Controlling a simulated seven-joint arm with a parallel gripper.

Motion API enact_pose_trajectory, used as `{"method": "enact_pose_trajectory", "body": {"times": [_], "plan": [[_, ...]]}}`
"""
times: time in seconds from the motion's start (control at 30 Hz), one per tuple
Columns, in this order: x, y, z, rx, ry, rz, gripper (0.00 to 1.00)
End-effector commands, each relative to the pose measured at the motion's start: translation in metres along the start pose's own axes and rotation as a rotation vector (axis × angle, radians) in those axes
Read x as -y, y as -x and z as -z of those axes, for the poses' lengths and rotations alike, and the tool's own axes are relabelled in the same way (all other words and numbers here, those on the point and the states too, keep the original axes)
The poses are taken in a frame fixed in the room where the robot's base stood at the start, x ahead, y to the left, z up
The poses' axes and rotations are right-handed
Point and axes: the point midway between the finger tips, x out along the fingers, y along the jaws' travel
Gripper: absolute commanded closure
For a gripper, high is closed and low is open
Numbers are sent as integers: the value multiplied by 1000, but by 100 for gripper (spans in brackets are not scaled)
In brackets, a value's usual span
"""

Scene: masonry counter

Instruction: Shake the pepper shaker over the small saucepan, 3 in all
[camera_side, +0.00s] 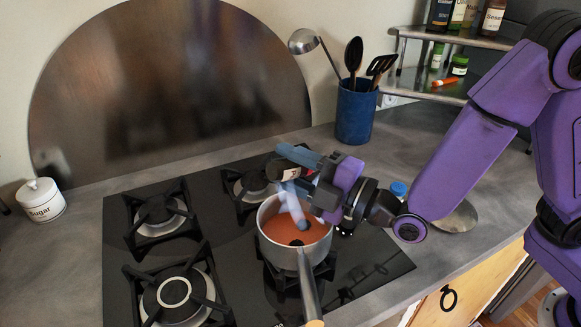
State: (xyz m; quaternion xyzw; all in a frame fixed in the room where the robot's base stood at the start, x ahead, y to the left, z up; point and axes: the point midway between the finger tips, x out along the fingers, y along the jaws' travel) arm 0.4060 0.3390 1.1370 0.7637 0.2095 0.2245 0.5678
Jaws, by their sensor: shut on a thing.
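The small saucepan (263,236) stands on the front right burner of the hob, with orange-red liquid in it and its handle pointing to the front. My gripper (289,184) is over the saucepan, coming in from the right. Its bluish fingers are shut on a small dark shaker (281,171), which I take to be the pepper shaker. The shaker is tilted, above the pan's back rim and apart from the pan. The fingers hide part of it. A dark spot shows on the liquid; I cannot tell what it is.
A blue utensil crock (356,112) with a ladle and spoons stands behind the hob. A metal shelf (425,92) holds bottles and jars at the back right. A sugar jar (41,201) is at the far left. A blue-capped item (398,188) stands behind my wrist.

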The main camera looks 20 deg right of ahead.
Motion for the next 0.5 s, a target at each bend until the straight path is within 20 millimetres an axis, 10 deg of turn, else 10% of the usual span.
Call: {"method": "enact_pose_trajectory", "body": {"times": [0.5], "plan": [[5, -10, 16, 0, 0, -2, 88]]}}
